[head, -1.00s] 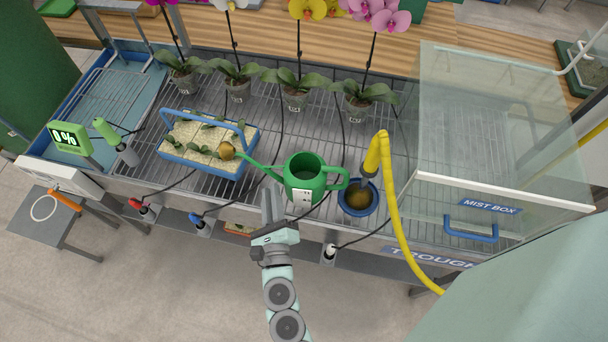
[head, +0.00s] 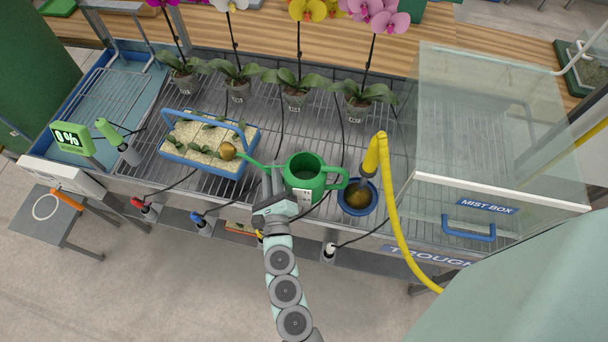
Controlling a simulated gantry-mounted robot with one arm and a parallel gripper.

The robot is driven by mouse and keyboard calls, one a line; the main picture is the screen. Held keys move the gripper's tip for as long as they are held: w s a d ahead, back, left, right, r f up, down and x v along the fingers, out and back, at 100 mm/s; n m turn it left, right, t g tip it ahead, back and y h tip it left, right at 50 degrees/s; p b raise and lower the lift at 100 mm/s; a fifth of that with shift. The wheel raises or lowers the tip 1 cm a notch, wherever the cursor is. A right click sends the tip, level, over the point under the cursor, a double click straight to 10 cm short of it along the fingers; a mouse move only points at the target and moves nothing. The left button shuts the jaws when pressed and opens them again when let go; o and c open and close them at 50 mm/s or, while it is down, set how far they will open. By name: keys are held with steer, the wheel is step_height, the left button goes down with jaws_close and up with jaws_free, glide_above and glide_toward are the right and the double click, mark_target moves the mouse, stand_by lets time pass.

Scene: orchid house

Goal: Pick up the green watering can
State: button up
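The green watering can (head: 312,190) stands upright on the slatted bench near its front edge. Its handle loop points right, and its thin spout runs left to a brass rose beside the blue tray. A white label is on its front, partly covered by my arm. My gripper (head: 272,177) is just left of the can's body and overlaps the base of the spout in this view. I cannot tell whether it touches the can. The fingers are seen from behind and above, so their gap is unclear.
A blue-handled tray (head: 208,171) of seedlings stands left of the can. A blue pot (head: 373,204) and a yellow hose (head: 391,215) stand close on its right. The glass mist box (head: 480,140) is farther right. Potted orchids (head: 296,100) line the back.

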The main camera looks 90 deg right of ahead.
jaws_close()
stand_by(1.4)
